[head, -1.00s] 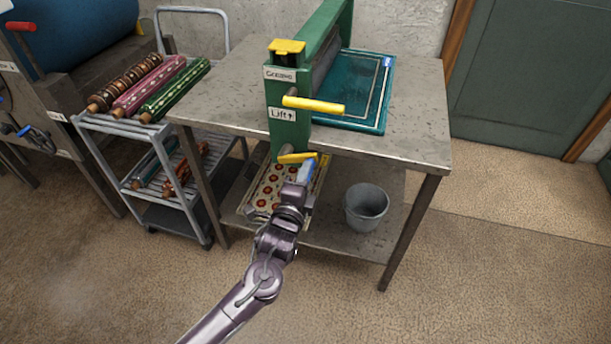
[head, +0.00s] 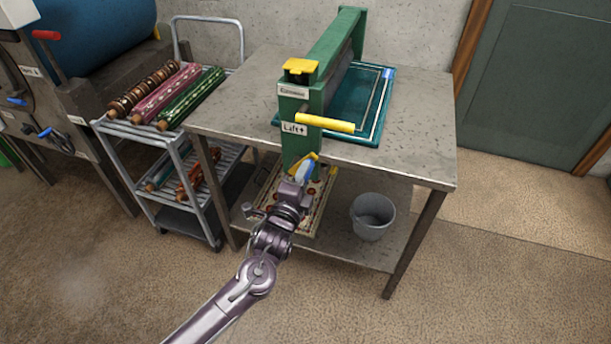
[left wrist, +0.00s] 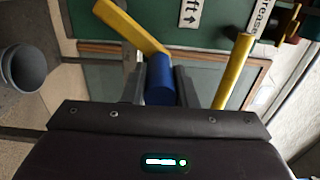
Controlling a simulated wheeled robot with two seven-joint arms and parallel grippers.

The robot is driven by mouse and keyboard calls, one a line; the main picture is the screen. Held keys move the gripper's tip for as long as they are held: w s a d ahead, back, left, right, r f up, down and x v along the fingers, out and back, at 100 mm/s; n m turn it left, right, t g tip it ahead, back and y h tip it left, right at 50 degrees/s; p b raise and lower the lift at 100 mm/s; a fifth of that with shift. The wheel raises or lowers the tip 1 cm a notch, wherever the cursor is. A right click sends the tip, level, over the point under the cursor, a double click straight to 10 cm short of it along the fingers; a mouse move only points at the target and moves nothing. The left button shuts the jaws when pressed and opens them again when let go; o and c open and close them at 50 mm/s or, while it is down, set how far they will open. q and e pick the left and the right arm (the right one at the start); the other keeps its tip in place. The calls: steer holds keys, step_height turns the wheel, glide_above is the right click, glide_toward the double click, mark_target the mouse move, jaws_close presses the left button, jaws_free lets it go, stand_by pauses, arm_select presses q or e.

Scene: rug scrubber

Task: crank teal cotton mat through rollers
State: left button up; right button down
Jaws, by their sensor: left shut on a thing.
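The teal mat (head: 372,88) lies flat on the metal table, partly behind and under the green roller frame (head: 297,130). A crank with a yellow arm (head: 306,161) and a blue grip sits low on the frame's near end. My left gripper (head: 301,176) is shut on the blue grip, which also shows between its fingers in the left wrist view (left wrist: 160,82). The yellow crank arm (left wrist: 128,25) slants up and left from the grip there. A yellow lever (head: 325,123) sticks out above the "Lift" label. My right gripper is out of view.
A grey bucket (head: 373,216) and a patterned mat (head: 305,222) are on the table's lower shelf. A grey cart (head: 165,136) with several rolled rugs stands left of the table. A big machine (head: 92,62) is at far left. Floor right of the table is clear.

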arm_select(q)
steer(key=shift+a+f, duration=0.1)
steer(key=a, duration=0.1)
steer(key=w+a+r+p, duration=0.1)
steer(key=a+p, duration=0.1)
steer(key=a, duration=0.1)
steer(key=shift+w+r, duration=0.15)
steer(key=shift+r, duration=0.05)
stand_by(0.4)
